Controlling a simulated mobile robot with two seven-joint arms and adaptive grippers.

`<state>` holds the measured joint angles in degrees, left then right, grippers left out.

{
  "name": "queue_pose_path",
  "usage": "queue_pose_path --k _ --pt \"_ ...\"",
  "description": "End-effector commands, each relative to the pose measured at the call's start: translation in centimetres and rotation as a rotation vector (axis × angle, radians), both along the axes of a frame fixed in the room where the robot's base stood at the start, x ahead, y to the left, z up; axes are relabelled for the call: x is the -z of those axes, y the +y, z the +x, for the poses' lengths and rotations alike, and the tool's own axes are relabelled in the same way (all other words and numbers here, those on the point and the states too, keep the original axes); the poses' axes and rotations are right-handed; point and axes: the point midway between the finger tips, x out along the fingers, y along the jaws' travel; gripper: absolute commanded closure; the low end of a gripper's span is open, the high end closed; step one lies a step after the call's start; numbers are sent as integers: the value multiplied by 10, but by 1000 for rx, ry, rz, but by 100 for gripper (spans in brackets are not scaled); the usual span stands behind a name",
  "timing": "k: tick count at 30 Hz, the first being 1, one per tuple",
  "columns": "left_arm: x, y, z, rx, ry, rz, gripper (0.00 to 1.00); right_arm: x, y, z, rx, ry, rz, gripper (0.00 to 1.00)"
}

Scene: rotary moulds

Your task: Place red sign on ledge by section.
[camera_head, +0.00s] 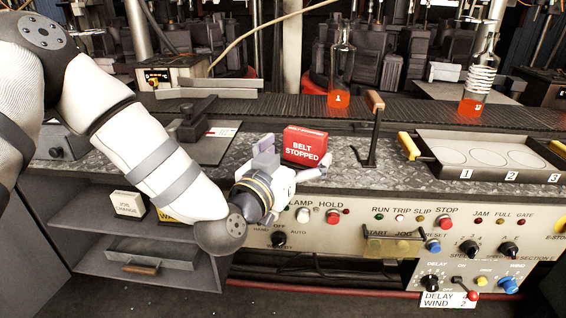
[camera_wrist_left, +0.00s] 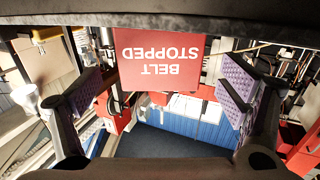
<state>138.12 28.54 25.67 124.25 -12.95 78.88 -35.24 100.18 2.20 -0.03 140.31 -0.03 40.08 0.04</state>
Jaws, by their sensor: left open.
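The red sign (camera_head: 305,145) reads "BELT STOPPED" and stands upright on the patterned metal ledge (camera_head: 225,172). My left gripper (camera_head: 293,160) is open just in front of the sign, one finger near its left side and the other near its lower right. In the left wrist view the sign (camera_wrist_left: 160,55) appears upside down at the top, between the spread purple-padded fingers of the gripper (camera_wrist_left: 163,85). I cannot tell whether the fingers touch it. My right gripper is not in view.
A wooden-handled lever (camera_head: 374,125) stands right of the sign. A tray numbered 1 to 3 (camera_head: 430,172) lies farther right. Bottles with red-orange bases, one (camera_head: 341,70) nearer the middle, stand on the dark belt (camera_head: 420,110). A control panel (camera_head: 350,232) with knobs fronts the ledge.

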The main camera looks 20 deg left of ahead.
Motion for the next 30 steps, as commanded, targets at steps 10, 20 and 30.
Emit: queue_pose_path --k 10,20,30 --pt "-2 8 -74 0 -1 0 10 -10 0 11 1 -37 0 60" --pt "67 -2 -98 55 210 6 10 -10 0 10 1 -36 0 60" --pt "328 23 -387 19 1485 30 10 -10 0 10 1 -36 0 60"
